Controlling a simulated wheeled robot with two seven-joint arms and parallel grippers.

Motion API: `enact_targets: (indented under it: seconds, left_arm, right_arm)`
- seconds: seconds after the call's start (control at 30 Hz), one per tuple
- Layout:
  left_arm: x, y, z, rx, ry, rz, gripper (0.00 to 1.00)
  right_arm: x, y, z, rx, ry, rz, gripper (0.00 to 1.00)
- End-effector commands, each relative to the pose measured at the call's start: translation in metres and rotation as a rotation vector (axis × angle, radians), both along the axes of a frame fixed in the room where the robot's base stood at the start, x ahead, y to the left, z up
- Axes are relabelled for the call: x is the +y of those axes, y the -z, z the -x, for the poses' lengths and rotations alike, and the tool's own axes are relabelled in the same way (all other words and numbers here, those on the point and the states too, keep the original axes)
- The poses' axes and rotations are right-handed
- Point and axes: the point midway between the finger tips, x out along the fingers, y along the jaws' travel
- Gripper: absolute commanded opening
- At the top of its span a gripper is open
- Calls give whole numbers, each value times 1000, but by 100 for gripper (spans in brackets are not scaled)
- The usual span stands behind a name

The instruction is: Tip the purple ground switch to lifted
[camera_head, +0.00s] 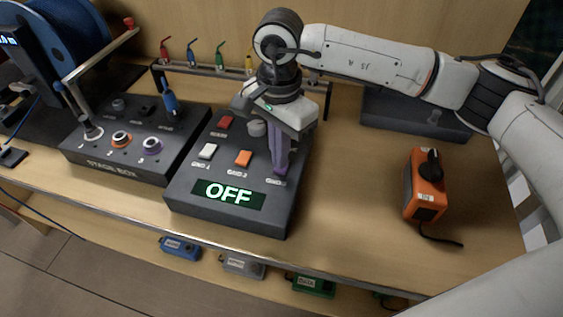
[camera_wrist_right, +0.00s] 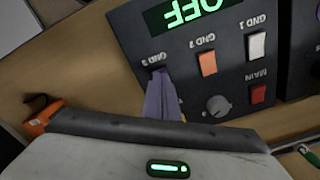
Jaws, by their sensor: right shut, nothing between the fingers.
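The switch box (camera_head: 185,190) has a lit display reading OFF. It bears a white GND 1 switch (camera_head: 208,151), an orange GND 2 switch (camera_head: 243,158) and a red MAIN switch (camera_head: 226,122). My right gripper (camera_head: 280,172) points down at the GND 3 place, its purple-grey fingers shut with nothing between them. In the right wrist view, the fingertips (camera_wrist_right: 160,78) are just by the GND 3 label (camera_wrist_right: 155,59). The fingers cover the purple switch, so its position and any contact cannot be told. My left gripper is not in view.
A stage box (camera_head: 125,160) with plugs and a cable stands left of the switch box. An orange device (camera_head: 427,185) with a black cord lies to the right. A rack of coloured plugs (camera_head: 205,70) is behind. The bench between switch box and orange device is clear.

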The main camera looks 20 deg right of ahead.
Motion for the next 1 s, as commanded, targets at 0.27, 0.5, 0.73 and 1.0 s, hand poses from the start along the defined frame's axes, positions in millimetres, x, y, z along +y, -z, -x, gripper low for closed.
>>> enact_targets:
  seconds: [0.27, 0.5, 0.73, 1.0]
  left_arm:
    - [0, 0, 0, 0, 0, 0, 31]
    - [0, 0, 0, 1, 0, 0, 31]
    - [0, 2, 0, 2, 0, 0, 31]
    - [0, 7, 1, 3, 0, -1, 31]
  right_arm:
    - [0, 0, 0, 0, 0, 0, 0]
    - [0, 0, 0, 0, 0, 0, 0]
    - [0, 2, 0, 0, 0, 0, 0]
    - [0, 6, 0, 0, 0, 0, 0]
